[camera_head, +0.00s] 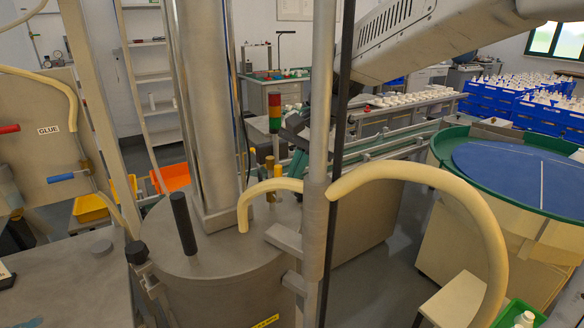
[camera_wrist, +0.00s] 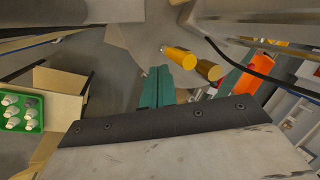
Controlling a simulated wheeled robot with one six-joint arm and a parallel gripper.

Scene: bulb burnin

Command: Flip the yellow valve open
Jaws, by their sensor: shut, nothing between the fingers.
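The yellow valve handle (camera_wrist: 181,57) shows in the wrist view as a short yellow bar with a silver stub at its left end, above the grey vessel top. A darker brass cylinder (camera_wrist: 208,70) stands at its right. In the head view small yellow-brass parts (camera_head: 270,167) show behind the cream hose, and I cannot tell which is the handle. My gripper (camera_wrist: 160,70) has its teal fingers together and empty, just below and left of the handle; contact is not clear. In the head view the gripper (camera_head: 297,170) is partly hidden by the upright pole.
The steel vessel (camera_head: 225,280) has a thick column and a black rod (camera_head: 182,222). A cream hose (camera_head: 425,178) arches across the front. A black cable (camera_wrist: 230,60) runs close to the valve. A green-rimmed round table (camera_head: 520,165) stands at right.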

